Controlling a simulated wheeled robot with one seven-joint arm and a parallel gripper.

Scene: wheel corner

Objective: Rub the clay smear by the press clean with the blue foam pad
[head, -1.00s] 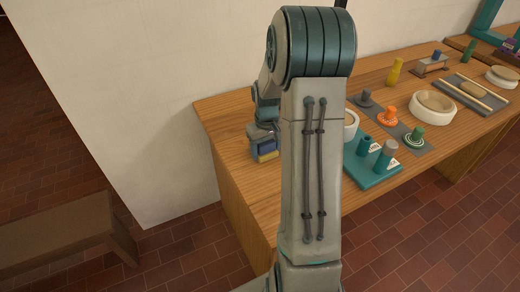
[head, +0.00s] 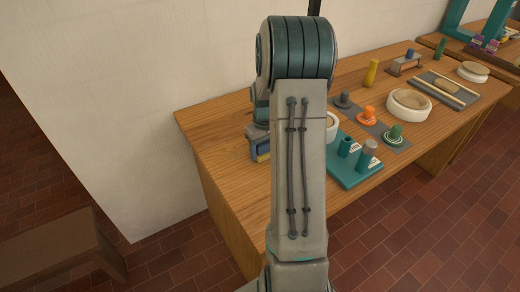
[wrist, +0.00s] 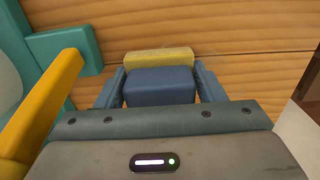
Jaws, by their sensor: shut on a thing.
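My gripper (wrist: 160,88) is shut on the blue foam pad (wrist: 160,82), a blue block with a yellow layer at its far end. The two fingers flank the pad in the wrist view. In the head view the pad (head: 262,150) shows at the left end of the wooden table, partly hidden by my arm. Whether it touches the wood I cannot tell. A teal upright frame (head: 458,18) at the far right may be the press; its top is cut off.
On the wooden table (head: 215,125) stand a teal stand (head: 350,175), a white round bowl (head: 408,103), a yellow bottle-like piece (head: 371,73) and several small stamps. A brown bench (head: 60,250) stands at lower left.

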